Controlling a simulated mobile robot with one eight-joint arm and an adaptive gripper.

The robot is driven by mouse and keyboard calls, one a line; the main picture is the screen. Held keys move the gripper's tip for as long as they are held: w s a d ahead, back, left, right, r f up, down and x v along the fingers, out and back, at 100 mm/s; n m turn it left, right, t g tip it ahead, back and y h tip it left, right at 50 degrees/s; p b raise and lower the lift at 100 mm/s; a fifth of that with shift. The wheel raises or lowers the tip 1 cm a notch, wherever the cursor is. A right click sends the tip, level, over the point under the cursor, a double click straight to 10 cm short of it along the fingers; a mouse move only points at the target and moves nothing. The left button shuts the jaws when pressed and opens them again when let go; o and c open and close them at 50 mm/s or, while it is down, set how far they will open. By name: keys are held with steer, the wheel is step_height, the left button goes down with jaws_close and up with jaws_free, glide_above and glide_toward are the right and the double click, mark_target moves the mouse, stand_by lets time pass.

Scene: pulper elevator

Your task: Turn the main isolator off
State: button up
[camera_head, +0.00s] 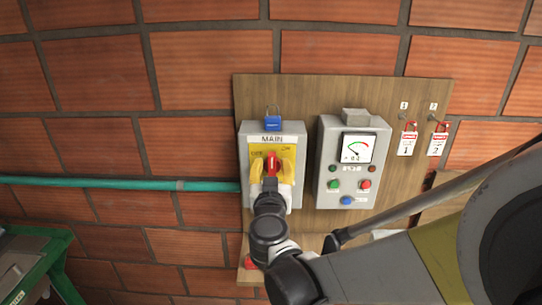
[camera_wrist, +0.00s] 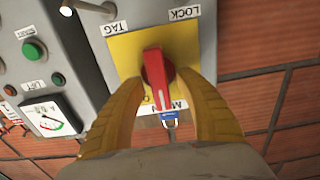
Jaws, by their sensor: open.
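The main isolator is a grey box (camera_head: 247,148) labelled MAIN on the wooden board, with a yellow plate (camera_wrist: 125,48) and a red rotary handle (camera_head: 271,163). In the wrist view the red handle (camera_wrist: 154,75) stands roughly lengthwise between my fingers, and LOCK and TAG labels show upside down at the top. OFF and ON lettering shows left and right above the handle in the head view. My gripper (camera_wrist: 160,80) is open, with a yellow finger on each side of the handle. I cannot tell whether either finger touches it. My gripper (camera_head: 272,170) hides the box's lower front in the head view.
A blue padlock (camera_head: 272,122) sits at the isolator's top. A control box (camera_head: 325,165) with a gauge and several buttons stands close to the right. Red padlocks with tags (camera_head: 407,142) hang further right. A green pipe (camera_head: 120,184) enters from the left.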

steer(key=shift+s, duration=0.1)
jaws_close()
steer(key=shift+n, duration=0.3)
steer(key=n, duration=0.1)
steer(key=n+b, duration=0.1)
steer(key=n, duration=0.1)
steer(key=n+b, duration=0.1)
steer(key=shift+a+f, duration=0.1)
steer(key=shift+a, duration=0.2)
steer(key=n, duration=0.2)
steer(key=n+b, duration=0.1)
steer(key=n, duration=0.2)
steer(key=shift+a+f, duration=0.1)
steer(key=shift+a, duration=0.1)
steer(key=shift+a+f+n+b, duration=0.15)
steer(key=shift+n+b, duration=0.4)
steer(key=shift+n, duration=1.5)
steer(key=shift+f+n+b, duration=0.2)
steer(key=shift+n+b, duration=0.3)
steer(key=shift+n, duration=1.55)
